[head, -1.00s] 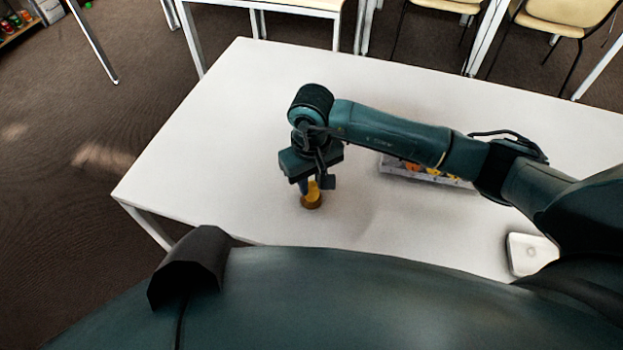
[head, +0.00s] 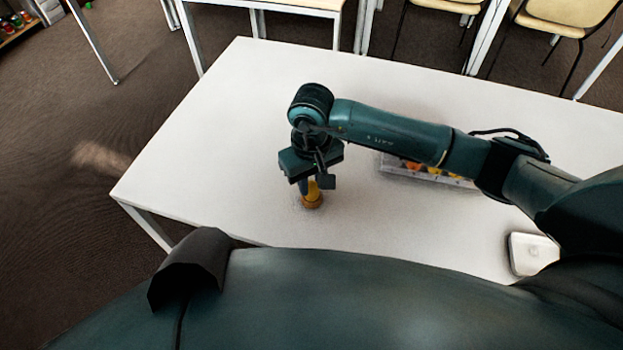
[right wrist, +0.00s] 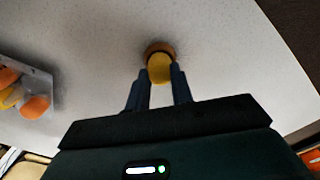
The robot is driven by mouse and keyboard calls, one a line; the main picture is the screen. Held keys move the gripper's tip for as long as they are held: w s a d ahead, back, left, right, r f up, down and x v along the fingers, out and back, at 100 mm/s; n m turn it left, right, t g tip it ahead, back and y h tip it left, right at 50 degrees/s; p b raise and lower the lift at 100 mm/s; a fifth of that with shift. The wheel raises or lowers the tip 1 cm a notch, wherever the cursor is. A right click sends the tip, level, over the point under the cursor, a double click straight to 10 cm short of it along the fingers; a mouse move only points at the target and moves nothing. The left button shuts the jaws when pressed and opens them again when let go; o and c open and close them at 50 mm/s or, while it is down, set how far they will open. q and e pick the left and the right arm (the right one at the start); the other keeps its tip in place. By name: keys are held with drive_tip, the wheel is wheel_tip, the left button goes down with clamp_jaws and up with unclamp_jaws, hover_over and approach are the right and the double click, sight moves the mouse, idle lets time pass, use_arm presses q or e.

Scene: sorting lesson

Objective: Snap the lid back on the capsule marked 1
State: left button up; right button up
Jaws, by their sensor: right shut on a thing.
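My right gripper (head: 311,186) points down over the table, shut on a yellow capsule part (head: 314,194). In the right wrist view the gripper's fingers (right wrist: 160,88) stand on both sides of the yellow part (right wrist: 160,68). The yellow part sits at a round brown wooden piece (head: 312,203) on the white table; this piece also shows in the right wrist view (right wrist: 158,47). I cannot tell whether the yellow part is seated in it or just above it. No number can be read. My left gripper is not in view.
A grey tray (head: 398,172) with yellow and orange pieces lies behind my right forearm; part of it shows in the right wrist view (right wrist: 45,92). A small white box (head: 530,254) stands at the table's right front. The table's (head: 225,130) left part is clear.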

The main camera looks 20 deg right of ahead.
drive_tip(key=o, duration=0.8)
drive_tip(key=shift+c, duration=0.2)
wheel_tip(320, 180, up, 13)
drive_tip(key=shift+b, duration=0.35)
